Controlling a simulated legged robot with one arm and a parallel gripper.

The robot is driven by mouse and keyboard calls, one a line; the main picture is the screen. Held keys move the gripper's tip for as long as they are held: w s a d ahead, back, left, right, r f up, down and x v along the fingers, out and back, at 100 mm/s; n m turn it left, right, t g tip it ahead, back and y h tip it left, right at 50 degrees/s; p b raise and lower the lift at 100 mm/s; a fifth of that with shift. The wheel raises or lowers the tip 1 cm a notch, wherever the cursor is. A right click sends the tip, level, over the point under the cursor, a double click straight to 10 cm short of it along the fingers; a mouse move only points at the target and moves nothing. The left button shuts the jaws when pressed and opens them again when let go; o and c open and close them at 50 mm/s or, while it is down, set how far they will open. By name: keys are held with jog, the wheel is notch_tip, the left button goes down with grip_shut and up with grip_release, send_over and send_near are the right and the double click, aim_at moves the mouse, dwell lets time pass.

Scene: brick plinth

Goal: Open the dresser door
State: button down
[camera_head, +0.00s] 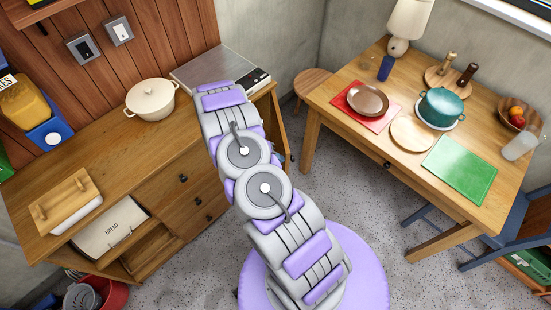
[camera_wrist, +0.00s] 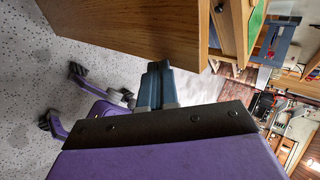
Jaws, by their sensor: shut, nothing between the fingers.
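The wooden dresser (camera_head: 110,155) stands along the left wall in the head view. Its front has several drawers with dark knobs (camera_head: 183,178) and an open lower compartment (camera_head: 155,248). My arm covers the right part of its front, so the door cannot be made out there. In the wrist view, a large wooden panel (camera_wrist: 120,25) fills the top, with a dark knob (camera_wrist: 219,7) near its right end. My gripper (camera_wrist: 157,70) is shut and empty, its fingertips close below the panel's edge. Whether they touch it is unclear. The head view hides the gripper behind my arm.
Speckled floor (camera_head: 370,190) lies free between dresser and table.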

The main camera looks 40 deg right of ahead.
jog(key=s+d+n+t+b, duration=0.1)
jog(key=s+d, duration=0.3)
jog(key=d, duration=0.5)
jog(key=s+d+n+t+h+b, duration=0.1)
jog(key=s+d+n+t+b, duration=0.1)
jog(key=d, duration=0.7)
jog(key=shift+s+d+n+t+b, duration=0.35)
jog(key=shift+s+n+b, duration=0.1)
jog(key=shift+s+n, duration=0.45)
jog(key=a+r+p, duration=0.3)
jog(key=a+r, duration=0.3)
jog(key=a, duration=0.5)
jog(key=shift+r, duration=0.35)
